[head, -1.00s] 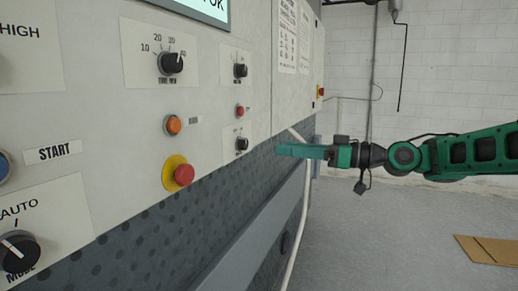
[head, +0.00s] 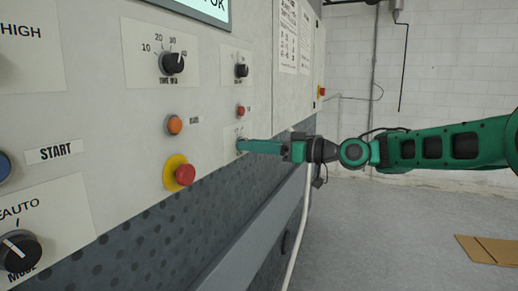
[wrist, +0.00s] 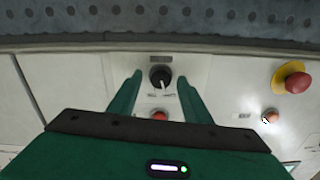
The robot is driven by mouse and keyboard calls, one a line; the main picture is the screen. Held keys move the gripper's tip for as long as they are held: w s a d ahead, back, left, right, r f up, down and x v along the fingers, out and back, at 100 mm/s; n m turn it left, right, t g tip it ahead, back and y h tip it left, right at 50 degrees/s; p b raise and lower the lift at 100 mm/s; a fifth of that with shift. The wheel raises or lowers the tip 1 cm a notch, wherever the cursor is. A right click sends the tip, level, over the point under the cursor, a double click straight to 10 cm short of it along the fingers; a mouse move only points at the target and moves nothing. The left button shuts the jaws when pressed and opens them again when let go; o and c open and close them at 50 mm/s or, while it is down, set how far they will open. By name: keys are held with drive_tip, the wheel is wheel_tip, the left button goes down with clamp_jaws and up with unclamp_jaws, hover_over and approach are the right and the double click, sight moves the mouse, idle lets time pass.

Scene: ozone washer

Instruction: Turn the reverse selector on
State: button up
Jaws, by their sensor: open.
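The small black selector knob (wrist: 160,77) is on the machine's pale panel, with a plate and labels too small to read, so I cannot confirm it is the reverse selector. In the wrist view its white pointer line tilts slightly down and right. My gripper (wrist: 161,74) is open, with one green finger on each side of the knob and a visible gap to each. In the head view my gripper (head: 243,147) reaches the panel from the right and hides most of this knob. Contact with the panel cannot be told.
A red lamp (head: 240,111) and another black knob (head: 241,71) are above it. An orange lamp (head: 175,125) and a red stop button on yellow (head: 185,175) are to the left. A grey rail (head: 250,235) runs below. The floor at right is mostly clear.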

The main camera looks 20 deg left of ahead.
drive_tip(key=c, duration=1.1)
drive_tip(key=shift+d, duration=0.1)
drive_tip(key=shift+m, duration=0.3)
drive_tip(key=shift+w+m, duration=0.1)
drive_tip(key=shift+m, duration=0.8)
drive_tip(key=shift+o, duration=0.2)
drive_tip(key=m, duration=0.5)
drive_tip(key=shift+m, duration=0.3)
